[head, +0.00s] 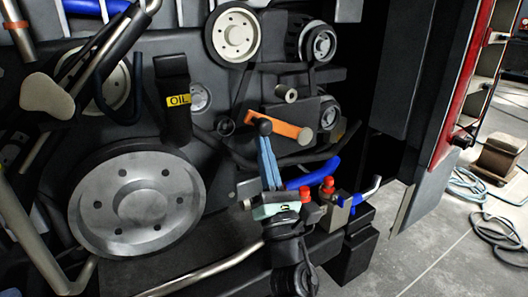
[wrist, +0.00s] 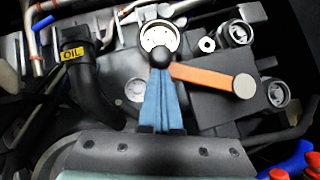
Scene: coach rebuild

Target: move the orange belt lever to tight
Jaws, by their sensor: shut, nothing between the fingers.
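The orange belt lever (head: 285,128) is on the dark engine panel, right of the oil filler neck. It also shows in the wrist view (wrist: 205,77). Its round pale pivot cap (wrist: 243,86) is at its right end, and a black ball knob (head: 264,126) is at its left end. The lever runs left and slightly up from the pivot. My gripper (head: 264,142), with blue fingers, is shut and empty. In the wrist view its fingertips (wrist: 161,72) meet the black knob in the picture; I cannot tell whether they touch it. No tight marking is readable.
A black filler neck labelled OIL (head: 177,100) stands left of my gripper. Pulleys surround the lever, with a large grey one (head: 138,202) at lower left. Red-capped fittings (head: 328,186) and a blue hose (head: 315,173) lie low right. Open floor (head: 440,245) is further right.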

